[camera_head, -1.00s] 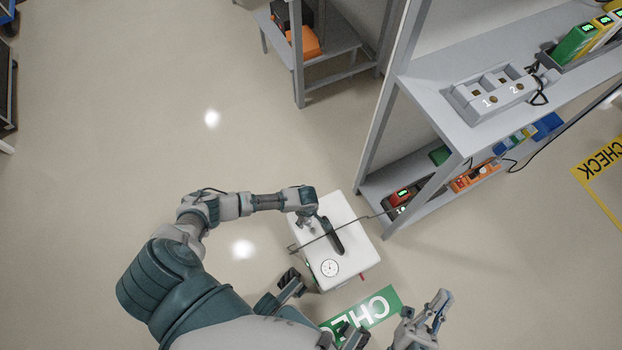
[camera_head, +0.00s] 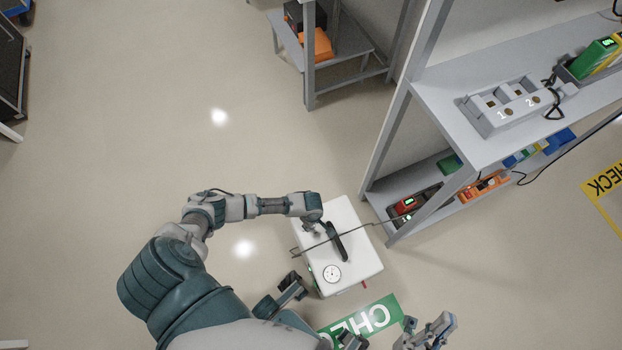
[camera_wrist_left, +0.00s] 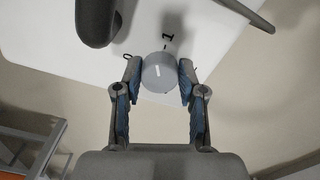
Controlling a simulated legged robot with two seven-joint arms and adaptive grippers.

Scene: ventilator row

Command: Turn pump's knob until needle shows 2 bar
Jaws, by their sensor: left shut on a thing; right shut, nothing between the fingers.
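The pump (camera_head: 362,262) is a white box on the floor with a dark carry handle (camera_head: 338,243) on top. Its round white gauge (camera_head: 332,273) faces up near the close end; the needle is too small to read. My left arm reaches over the pump's far left part. My right gripper (camera_head: 432,330) is shut and empty, right of the green floor sign, apart from the pump.
A grey shelf rack (camera_head: 440,105) with devices stands right of the pump. A green floor sign (camera_head: 368,318) lies before the pump. A small grey table (camera_head: 350,45) stands behind.

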